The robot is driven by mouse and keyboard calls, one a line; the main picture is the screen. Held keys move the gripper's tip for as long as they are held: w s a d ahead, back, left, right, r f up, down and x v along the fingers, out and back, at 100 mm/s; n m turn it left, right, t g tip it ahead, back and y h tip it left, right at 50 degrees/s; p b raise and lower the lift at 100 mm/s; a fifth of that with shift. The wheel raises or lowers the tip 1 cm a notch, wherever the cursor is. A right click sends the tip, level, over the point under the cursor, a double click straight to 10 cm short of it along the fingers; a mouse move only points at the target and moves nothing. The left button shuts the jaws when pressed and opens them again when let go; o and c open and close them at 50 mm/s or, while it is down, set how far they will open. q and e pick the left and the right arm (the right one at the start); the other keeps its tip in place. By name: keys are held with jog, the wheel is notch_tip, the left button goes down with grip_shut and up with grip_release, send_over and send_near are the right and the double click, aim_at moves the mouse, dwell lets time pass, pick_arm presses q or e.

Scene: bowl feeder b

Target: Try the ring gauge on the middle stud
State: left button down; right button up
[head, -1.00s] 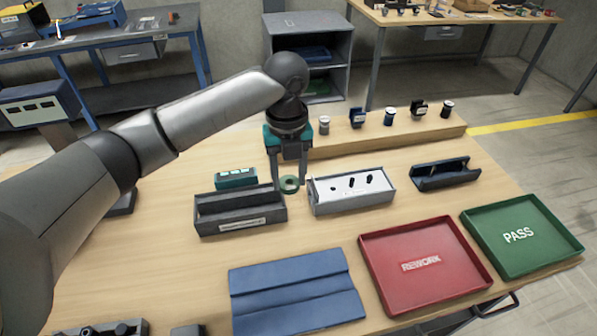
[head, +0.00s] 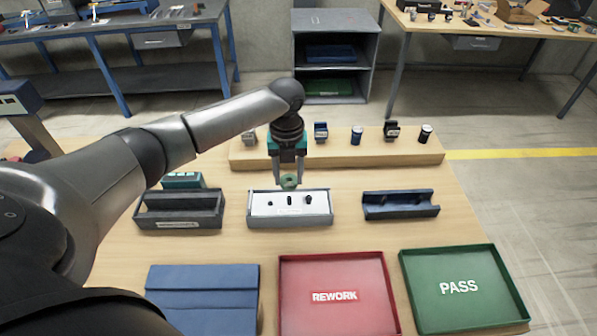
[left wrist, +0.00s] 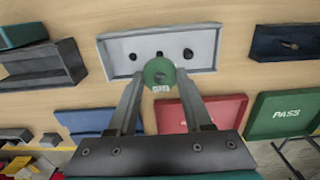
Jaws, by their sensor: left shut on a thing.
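My left gripper (head: 289,178) points down and is shut on the green ring gauge (head: 289,182). The ring also shows between the fingertips in the left wrist view (left wrist: 160,74). It is above the stud tray (head: 257,220), a grey box with a white top and three dark studs. In the head view the ring shows just behind the middle stud (head: 289,200), apart from it. In the left wrist view the middle stud (left wrist: 160,54) shows right at the ring's far edge. The gap in height is hard to tell. My right gripper is not in view.
A dark open box (head: 180,224) stands left of the stud tray and a dark blue cradle (head: 400,208) right of it. The red REWORK tray (head: 335,270), green PASS tray (head: 459,265) and blue mat (head: 203,295) lie in front. A wooden step (head: 350,155) with several small parts stands behind.

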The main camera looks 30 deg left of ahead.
aim_at(289, 197)
pick_arm(q)
jog(key=shift+a, duration=0.15)
jog(key=shift+p, duration=0.3)
jog(key=shift+f, duration=0.1)
jog(key=shift+f+b, duration=1.2)
jog(key=shift+f, duration=1)
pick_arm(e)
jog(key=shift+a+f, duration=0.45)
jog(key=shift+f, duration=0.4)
pick_arm(q)
jog(key=shift+p, duration=0.5)
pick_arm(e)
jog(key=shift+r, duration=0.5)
pick_arm(q)
jog(key=shift+f+b, duration=0.9)
jog(key=shift+f, duration=0.55)
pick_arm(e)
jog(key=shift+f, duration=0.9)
pick_arm(q)
jog(key=shift+r, duration=0.15)
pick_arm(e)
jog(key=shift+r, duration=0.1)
